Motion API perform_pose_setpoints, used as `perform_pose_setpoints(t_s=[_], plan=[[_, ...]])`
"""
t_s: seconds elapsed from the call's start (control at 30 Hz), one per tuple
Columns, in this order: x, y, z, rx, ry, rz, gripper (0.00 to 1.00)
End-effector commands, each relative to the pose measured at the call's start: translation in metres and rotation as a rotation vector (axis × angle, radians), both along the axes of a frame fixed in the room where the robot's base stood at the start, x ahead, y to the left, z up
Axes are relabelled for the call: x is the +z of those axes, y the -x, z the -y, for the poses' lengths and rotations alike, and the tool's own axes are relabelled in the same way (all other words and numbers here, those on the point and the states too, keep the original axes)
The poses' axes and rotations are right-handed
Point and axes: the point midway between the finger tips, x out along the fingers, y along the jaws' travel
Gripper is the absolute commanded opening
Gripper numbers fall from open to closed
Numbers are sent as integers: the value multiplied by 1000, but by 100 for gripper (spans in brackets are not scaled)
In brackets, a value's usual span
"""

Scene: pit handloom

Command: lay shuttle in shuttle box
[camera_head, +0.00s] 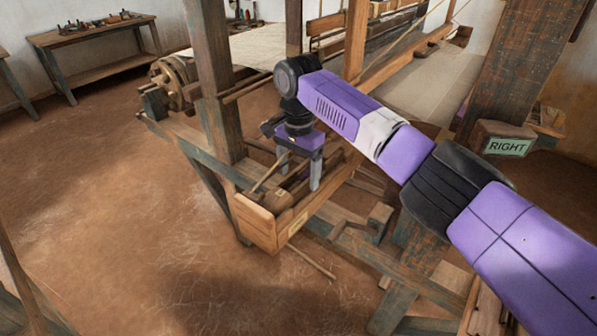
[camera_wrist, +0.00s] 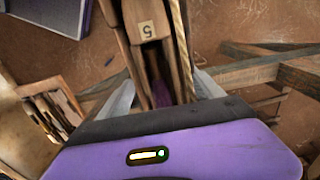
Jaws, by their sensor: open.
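A wooden shuttle box (camera_head: 255,224), an open trough at the near end of the loom's beam, carries a small pale tag, unreadable here. Inside it lies a brown rounded wooden piece (camera_head: 278,201), which seems to be the shuttle's end. In the wrist view a wooden body (camera_wrist: 149,31) with a "5" label, apparently the shuttle, lies between the walls, with something purple (camera_wrist: 160,93) behind the label. My gripper (camera_head: 299,181) is open and points down over the box. In the wrist view its fingers (camera_wrist: 163,84) stand apart on either side of the trough. Finger contact cannot be told.
A cord (camera_wrist: 182,42) runs close beside the shuttle. A loom post (camera_head: 215,80) stands left of my gripper, with a toothed wheel (camera_head: 175,80) beyond. A box with a "RIGHT" sign (camera_head: 507,146) is at the right. A tool bench (camera_head: 95,40) stands far left; the left floor is clear.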

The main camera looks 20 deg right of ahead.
Motion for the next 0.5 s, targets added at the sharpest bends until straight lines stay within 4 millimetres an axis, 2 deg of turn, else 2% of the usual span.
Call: perform_pose_setpoints(t_s=[0.5], plan=[[35, 0, 0, 0, 0, 0, 76]])
